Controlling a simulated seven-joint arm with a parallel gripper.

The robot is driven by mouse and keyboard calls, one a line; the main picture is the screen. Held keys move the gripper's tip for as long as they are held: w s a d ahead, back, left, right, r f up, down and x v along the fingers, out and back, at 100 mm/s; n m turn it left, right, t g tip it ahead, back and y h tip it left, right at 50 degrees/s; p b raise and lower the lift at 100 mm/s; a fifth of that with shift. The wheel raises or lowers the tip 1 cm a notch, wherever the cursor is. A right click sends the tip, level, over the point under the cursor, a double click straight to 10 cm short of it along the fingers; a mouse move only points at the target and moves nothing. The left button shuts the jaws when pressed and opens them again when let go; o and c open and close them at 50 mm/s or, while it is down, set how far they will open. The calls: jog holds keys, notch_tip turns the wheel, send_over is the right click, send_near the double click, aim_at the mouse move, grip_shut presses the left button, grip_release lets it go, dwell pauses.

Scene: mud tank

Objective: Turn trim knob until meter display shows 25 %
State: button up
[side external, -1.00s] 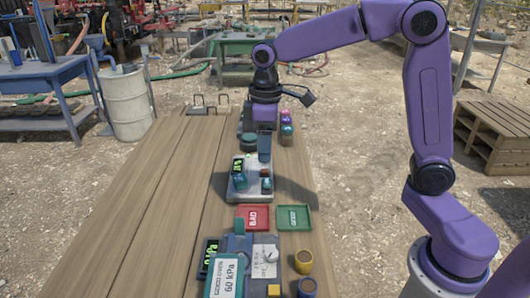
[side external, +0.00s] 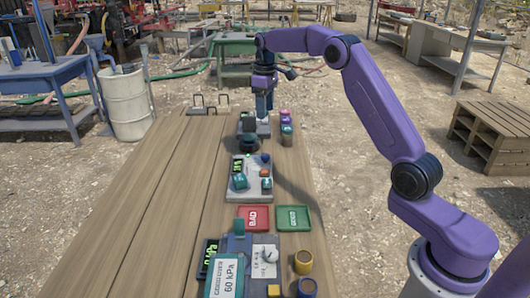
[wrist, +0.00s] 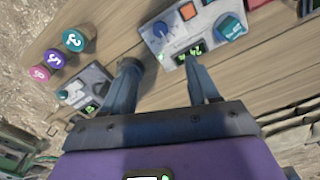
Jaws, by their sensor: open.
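The grey panel (side external: 260,192) stands in the middle of the bench. It carries a small green-digit display (side external: 237,166), a blue round knob (wrist: 160,28), an orange square (wrist: 187,10) and a teal block (wrist: 231,26). In the wrist view the display (wrist: 190,51) is tilted and small; its digits look like 24, but I cannot read them surely. I cannot tell from labels which knob is the trim knob. My gripper (side external: 264,118) hangs beyond the panel, fingers down. In the wrist view its fingers (wrist: 163,67) are apart, with nothing between them.
A second grey device with a display (wrist: 92,107) sits near the left finger. Pink, purple and teal numbered cylinders (wrist: 54,59) stand close by. Red BAD (side external: 254,217) and green GOOD (side external: 293,218) trays lie nearer. The bench's left side is clear.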

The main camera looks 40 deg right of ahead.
aim_at(265, 155)
notch_tip(265, 155, down, 17)
jog(key=shift+r, duration=0.1)
dwell(0.4)
jog(key=shift+c, duration=0.2)
jog(key=c, duration=1)
